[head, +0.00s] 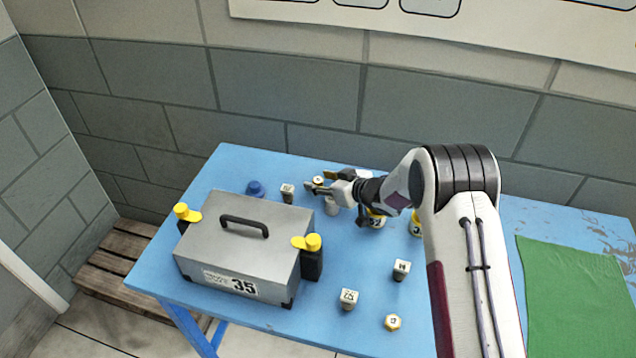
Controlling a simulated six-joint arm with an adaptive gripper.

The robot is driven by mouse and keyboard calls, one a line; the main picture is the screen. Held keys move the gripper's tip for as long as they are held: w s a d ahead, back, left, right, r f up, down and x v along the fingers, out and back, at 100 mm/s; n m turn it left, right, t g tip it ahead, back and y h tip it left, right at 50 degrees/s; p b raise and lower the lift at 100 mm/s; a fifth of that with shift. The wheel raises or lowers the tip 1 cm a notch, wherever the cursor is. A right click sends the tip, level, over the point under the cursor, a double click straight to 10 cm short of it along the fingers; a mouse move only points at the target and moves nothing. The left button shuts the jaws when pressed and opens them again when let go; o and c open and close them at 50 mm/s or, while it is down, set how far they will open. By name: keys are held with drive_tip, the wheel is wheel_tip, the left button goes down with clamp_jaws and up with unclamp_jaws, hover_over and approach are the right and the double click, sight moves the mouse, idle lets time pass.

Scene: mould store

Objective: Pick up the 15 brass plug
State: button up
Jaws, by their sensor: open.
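No marking I can read as 15 shows, so I cannot tell which piece is the 15 brass plug. A brass-yellow six-sided piece (392,322) with a small pale top lies near the front edge. Two yellow pieces with dark markings, one (376,221) below my wrist and one (416,226) beside my arm, are partly covered by it. My gripper (318,187) is open over the back of the table, pointing left. A small pale-topped piece (318,181) shows at its fingertips; whether they touch is unclear. A grey cylinder (331,206) stands just below the fingers.
A grey case (230,238) marked 35, with yellow-topped clamps, fills the table's left side. A blue piece (255,188) and a pale-topped piece (287,193) stand behind it. Metal pieces marked 25 (348,300) and H (401,270) stand in front. A green mat (580,295) lies right.

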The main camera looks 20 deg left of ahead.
sight(321, 182)
drive_tip(key=shift+c, duration=0.3)
drive_tip(key=c, duration=1.2)
drive_tip(key=shift+o, duration=0.2)
drive_tip(key=shift+r, duration=0.15)
wheel_tip(321, 182, up, 10)
